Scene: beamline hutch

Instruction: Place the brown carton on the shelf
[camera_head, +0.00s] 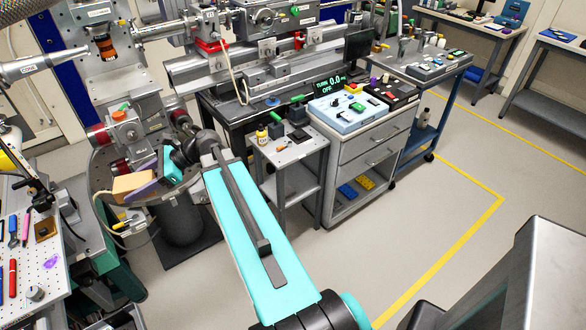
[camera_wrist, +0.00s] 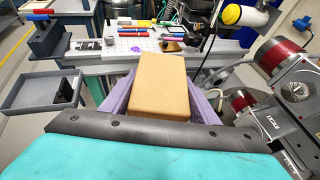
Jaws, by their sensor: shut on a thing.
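The brown carton (camera_head: 132,184) is a small plain box at the left of the head view, and it also fills the middle of the wrist view (camera_wrist: 158,84). My gripper (camera_head: 146,190) is shut on it, with the purple fingers along its two sides. The carton is held in the air in front of the round grey beamline equipment. A small grey stand (camera_head: 301,152) with a lower shelf stands right of my arm, with a bottle and small dark items on top. Which surface is the task's shelf I cannot tell.
A white pegboard bench (camera_head: 50,255) with tools is at the left. Red-and-steel flanged equipment (camera_wrist: 296,88) is close on the right in the wrist view. A drawer cabinet (camera_head: 358,152) and a blue cart (camera_head: 425,125) stand farther right.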

